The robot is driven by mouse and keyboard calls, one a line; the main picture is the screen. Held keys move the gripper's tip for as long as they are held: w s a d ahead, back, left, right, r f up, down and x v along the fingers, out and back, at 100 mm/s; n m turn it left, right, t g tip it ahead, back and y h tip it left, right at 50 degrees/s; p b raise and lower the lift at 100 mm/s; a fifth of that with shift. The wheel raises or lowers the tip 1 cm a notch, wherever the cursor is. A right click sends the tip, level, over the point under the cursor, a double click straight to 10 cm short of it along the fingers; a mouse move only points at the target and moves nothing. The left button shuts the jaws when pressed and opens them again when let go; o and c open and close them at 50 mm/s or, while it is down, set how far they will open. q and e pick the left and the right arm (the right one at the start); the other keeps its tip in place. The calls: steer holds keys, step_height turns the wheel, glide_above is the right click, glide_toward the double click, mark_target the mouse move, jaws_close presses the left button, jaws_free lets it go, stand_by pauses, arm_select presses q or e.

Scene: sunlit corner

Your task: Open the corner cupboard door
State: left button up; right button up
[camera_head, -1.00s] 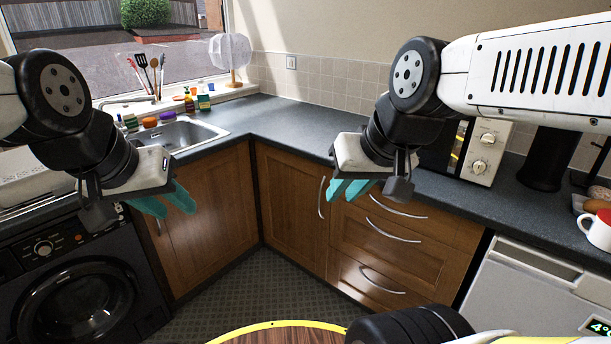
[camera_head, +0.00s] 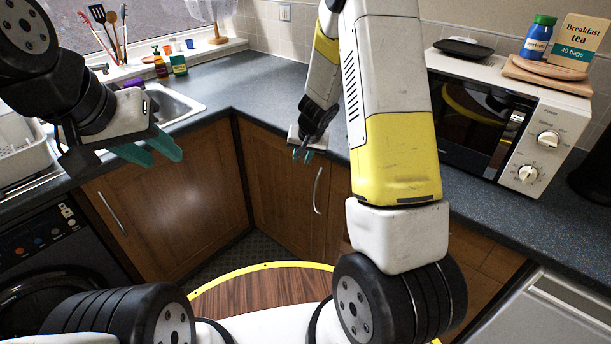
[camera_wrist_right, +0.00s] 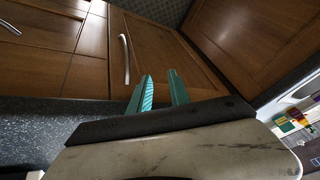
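The corner cupboard door (camera_head: 275,180) is a brown wooden panel under the counter at the inner corner and looks closed. Its curved metal handle (camera_head: 317,190) is upright near the door's right edge. In the right wrist view the handle (camera_wrist_right: 125,60) lies left of my fingers, on the door (camera_wrist_right: 165,50). My right gripper (camera_head: 302,157) is in front of the door's upper part, up and left of the handle. Its teal fingers (camera_wrist_right: 161,76) are apart and empty, not touching the handle. My left gripper (camera_head: 167,160) is open and empty in front of the sink cupboard.
The grey countertop (camera_head: 265,95) runs above the doors. The sink cupboard (camera_head: 170,195) with its own handle is on the left, beside a black washing machine (camera_head: 40,245). A microwave (camera_head: 500,120) stands at the right. A yellow-rimmed round wooden surface (camera_head: 265,290) is in front below.

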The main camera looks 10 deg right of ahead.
mark_target(315, 190)
steer(key=d+f, duration=0.1)
steer(key=f, duration=0.3)
steer(key=d+f+h, duration=0.1)
steer(key=d+f, duration=0.1)
steer(key=f, duration=0.2)
steer(key=d+f+g+h, duration=0.1)
steer(key=f, duration=0.3)
steer(key=shift+d, duration=0.15)
steer(key=x, duration=0.7)
steer(key=shift+d+f, duration=0.1)
steer(key=shift+f, duration=0.1)
jaws_close()
